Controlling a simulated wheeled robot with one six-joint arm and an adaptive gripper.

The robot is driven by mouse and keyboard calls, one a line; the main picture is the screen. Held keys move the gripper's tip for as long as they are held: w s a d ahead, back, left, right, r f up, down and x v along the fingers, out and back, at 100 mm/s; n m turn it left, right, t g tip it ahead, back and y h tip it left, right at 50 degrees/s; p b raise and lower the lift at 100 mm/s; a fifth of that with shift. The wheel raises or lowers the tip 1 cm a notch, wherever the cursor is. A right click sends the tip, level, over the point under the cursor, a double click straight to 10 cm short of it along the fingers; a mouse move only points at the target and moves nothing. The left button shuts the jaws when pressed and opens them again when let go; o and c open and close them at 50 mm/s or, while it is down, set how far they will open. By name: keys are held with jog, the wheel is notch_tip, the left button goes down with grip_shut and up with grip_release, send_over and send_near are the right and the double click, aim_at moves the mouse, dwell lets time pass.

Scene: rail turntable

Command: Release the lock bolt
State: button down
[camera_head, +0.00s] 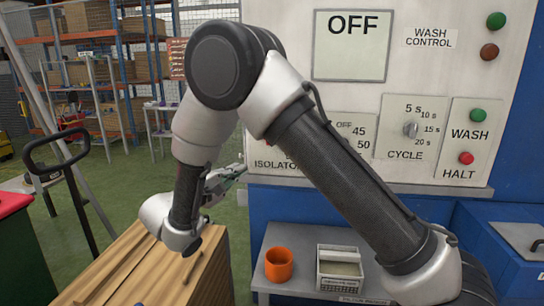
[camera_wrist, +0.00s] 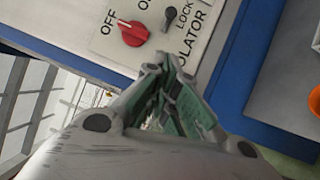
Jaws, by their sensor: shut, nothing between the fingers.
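The small dark lock bolt (camera_wrist: 168,18) sits on the pale isolator plate (camera_wrist: 115,48), beside the word LOCK, in the wrist view. A red isolator knob (camera_wrist: 132,33) is just left of it, near the word OFF. My gripper (camera_wrist: 165,62) is shut and empty, its tips below the bolt and knob in the picture and apparently clear of both. In the head view my gripper (camera_head: 240,170) is at the left edge of the wash control panel (camera_head: 300,50). There my arm hides the bolt and most of the isolator area.
An orange cup (camera_head: 278,264) and a white box (camera_head: 341,268) stand on the shelf under the panel. The panel also has a cycle dial (camera_head: 410,129) and a red HALT button (camera_head: 466,158).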

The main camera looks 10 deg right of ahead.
dwell(0.3)
jog(key=s+d+x, duration=0.1)
jog(key=s+x, duration=0.1)
jog(key=x, duration=1.1)
jog(key=shift+d, duration=0.4)
jog(key=shift+s+r, duration=0.1)
jog(key=shift+s, duration=0.1)
jog(key=d, duration=0.1)
jog(key=s+d, duration=0.1)
jog(key=d, duration=0.1)
jog(key=shift+s+d, duration=0.15)
